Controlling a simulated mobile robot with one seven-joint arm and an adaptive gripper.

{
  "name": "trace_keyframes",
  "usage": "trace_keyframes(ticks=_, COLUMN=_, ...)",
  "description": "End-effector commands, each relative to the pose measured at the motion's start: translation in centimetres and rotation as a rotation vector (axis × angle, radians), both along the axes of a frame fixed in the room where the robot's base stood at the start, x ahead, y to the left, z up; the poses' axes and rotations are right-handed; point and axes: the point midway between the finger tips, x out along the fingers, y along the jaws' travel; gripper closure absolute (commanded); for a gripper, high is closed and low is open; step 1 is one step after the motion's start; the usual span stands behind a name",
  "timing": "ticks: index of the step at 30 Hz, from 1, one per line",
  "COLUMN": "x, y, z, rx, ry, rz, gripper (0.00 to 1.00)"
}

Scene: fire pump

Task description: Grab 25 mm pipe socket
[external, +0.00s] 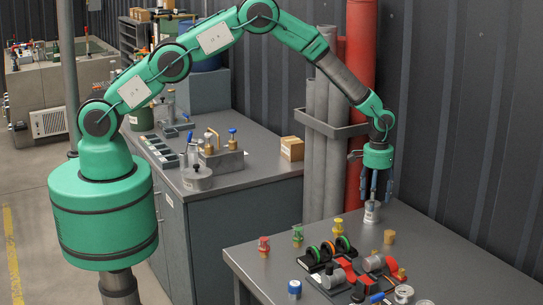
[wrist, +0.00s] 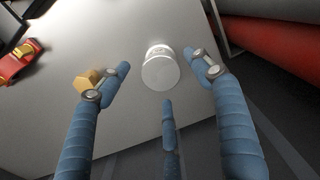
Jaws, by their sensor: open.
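A short white-grey cylinder (external: 371,212), which looks like the pipe socket, stands upright near the back edge of the grey front table (external: 440,240). In the wrist view the cylinder (wrist: 160,69) lies between my blue fingers, with a pale end facing the camera; no size marking is readable. My gripper (external: 374,192) points down just above it. Its fingers are open and spread around the cylinder, with visible gaps on the left and right in the wrist view. The third finger (wrist: 168,120) is below it in that view. I cannot tell whether the fingertips reach down past its top.
A brass hex fitting (wrist: 88,79) sits close to the left finger; it also shows in the external view (external: 389,237). Coloured valves and red-handled parts (external: 350,270) crowd the table's front. Grey and red upright pipes (external: 358,90) stand behind, near my arm.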

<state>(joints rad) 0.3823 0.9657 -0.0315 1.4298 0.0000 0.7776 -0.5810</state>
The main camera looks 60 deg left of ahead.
Motion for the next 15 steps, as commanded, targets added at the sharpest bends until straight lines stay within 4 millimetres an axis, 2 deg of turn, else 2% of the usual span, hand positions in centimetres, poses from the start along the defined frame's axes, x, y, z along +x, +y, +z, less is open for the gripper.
trace_keyframes(ticks=9, x=0.0, y=0.0, z=-0.1, rx=0.0, ry=0.0, rz=0.0, gripper=0.35)
trace_keyframes(ticks=15, x=-0.1, y=0.1, z=-1.1, rx=0.001, ry=0.002, rz=0.0, gripper=0.35)
